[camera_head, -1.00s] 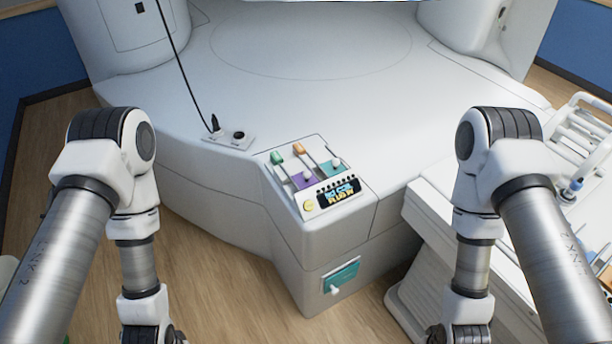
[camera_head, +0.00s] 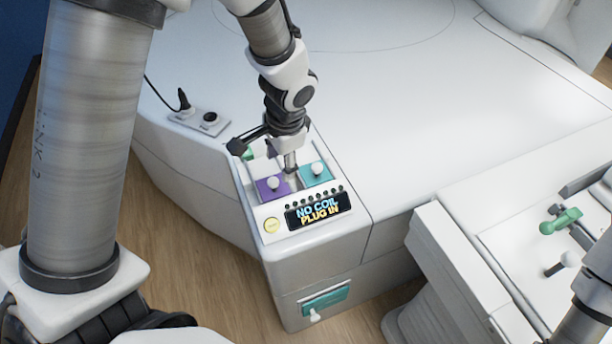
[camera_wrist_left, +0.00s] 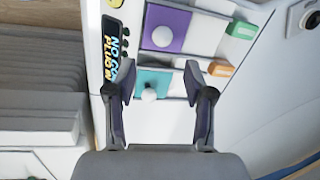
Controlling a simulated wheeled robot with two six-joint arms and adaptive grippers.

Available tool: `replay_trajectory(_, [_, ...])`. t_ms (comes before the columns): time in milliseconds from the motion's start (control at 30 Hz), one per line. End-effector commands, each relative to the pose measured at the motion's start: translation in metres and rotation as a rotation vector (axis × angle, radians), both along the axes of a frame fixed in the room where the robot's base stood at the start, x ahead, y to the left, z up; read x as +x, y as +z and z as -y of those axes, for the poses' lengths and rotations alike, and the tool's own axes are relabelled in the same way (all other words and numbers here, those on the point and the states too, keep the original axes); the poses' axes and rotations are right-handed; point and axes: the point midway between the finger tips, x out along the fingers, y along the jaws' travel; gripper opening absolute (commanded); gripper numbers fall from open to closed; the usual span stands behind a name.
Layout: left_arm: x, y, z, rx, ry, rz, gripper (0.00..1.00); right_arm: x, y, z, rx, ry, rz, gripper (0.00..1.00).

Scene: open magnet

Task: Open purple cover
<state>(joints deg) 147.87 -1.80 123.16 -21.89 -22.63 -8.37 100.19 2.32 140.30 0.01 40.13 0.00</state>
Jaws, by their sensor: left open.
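The purple cover (camera_head: 265,190) is a small square plate with a white round knob, on the left of the sloped control panel; it looks shut. It also shows in the left wrist view (camera_wrist_left: 178,30), upper middle, beyond my fingers. The teal cover (camera_head: 323,177) with its own white knob sits to its right; in the left wrist view the teal cover (camera_wrist_left: 145,78) appears between my fingertips. My left gripper (camera_wrist_left: 158,92) is open and empty above the panel; in the head view the left gripper (camera_head: 268,155) hides the panel's back part. My right gripper is out of view.
A "NO COIL PLUG IN" display (camera_head: 318,210) and a yellow button (camera_head: 271,225) are in front of the covers. Green (camera_wrist_left: 242,28) and orange (camera_wrist_left: 220,68) tabs sit behind them. A socket plate (camera_head: 200,122) with a cable is at left. A white bench (camera_head: 470,250) stands right.

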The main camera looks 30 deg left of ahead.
Motion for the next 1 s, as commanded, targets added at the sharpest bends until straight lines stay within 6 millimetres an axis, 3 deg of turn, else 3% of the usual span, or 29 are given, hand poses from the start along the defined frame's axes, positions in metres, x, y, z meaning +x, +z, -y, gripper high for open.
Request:
replay_trajectory(167, [0.005,-0.002,-0.002,-0.001,0.0,0.03,0.53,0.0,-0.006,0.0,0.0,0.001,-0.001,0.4])
replay_trajectory(500, [0.01,-0.063,-0.012,-0.001,0.001,0.029,0.53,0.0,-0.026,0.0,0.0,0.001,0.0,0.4])
replay_trajectory(800, [0.011,-0.068,-0.013,-0.001,0.001,0.031,0.53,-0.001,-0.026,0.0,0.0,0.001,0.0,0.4])
replay_trajectory(833, [0.011,-0.068,-0.013,-0.001,0.001,0.031,0.49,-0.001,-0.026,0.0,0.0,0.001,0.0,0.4])
replay_trajectory(967, [0.011,-0.068,-0.013,-0.002,0.001,0.03,0.03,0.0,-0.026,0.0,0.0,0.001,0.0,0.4])
replay_trajectory(1000, [0.011,-0.068,-0.013,-0.002,0.001,0.03,0.0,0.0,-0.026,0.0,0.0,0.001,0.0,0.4])
